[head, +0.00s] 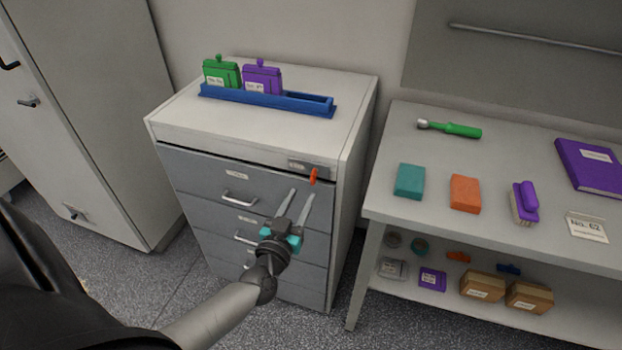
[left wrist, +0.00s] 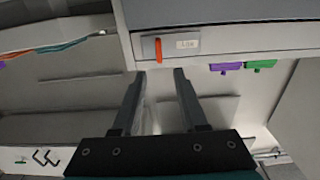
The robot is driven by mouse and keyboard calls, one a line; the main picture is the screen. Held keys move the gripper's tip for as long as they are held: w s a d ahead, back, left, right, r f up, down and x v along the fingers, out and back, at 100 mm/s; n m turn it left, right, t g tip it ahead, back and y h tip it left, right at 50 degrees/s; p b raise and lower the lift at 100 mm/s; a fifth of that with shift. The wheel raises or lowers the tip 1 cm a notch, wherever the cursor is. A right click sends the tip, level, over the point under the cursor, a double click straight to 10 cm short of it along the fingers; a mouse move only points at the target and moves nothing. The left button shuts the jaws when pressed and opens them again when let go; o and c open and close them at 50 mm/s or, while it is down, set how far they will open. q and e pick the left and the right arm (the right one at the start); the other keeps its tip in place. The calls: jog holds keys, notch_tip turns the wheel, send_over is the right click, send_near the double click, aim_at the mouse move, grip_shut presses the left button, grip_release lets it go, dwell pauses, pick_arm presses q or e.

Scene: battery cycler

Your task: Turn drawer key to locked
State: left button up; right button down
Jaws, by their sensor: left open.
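The orange drawer key (head: 313,176) sits in a lock plate (head: 309,167) at the top right of the grey drawer cabinet (head: 358,140). My left gripper (head: 301,194) is open and empty in front of the upper drawers, with its fingertips just below the key. In the left wrist view the picture is turned over; the key (left wrist: 158,50) hangs from the plate with a small label (left wrist: 187,44). The key lies beyond the fingertips (left wrist: 160,74), roughly in line with the gap between them. No contact shows. My right gripper is not in view.
A blue rack (head: 290,101) with a green and a purple module stands on the cabinet. A workbench (head: 385,209) on the right carries a green-handled tool (head: 455,130), blocks, a brush and a purple book. A tall locker (head: 100,110) stands at left. Floor shows between them.

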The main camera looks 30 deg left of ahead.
aim_at(312, 177)
pick_arm(q)
jog(key=b+x, duration=0.1)
jog(key=x, duration=0.7)
jog(key=shift+d+b, duration=0.15)
jog(key=shift+b, duration=0.2)
grip_shut()
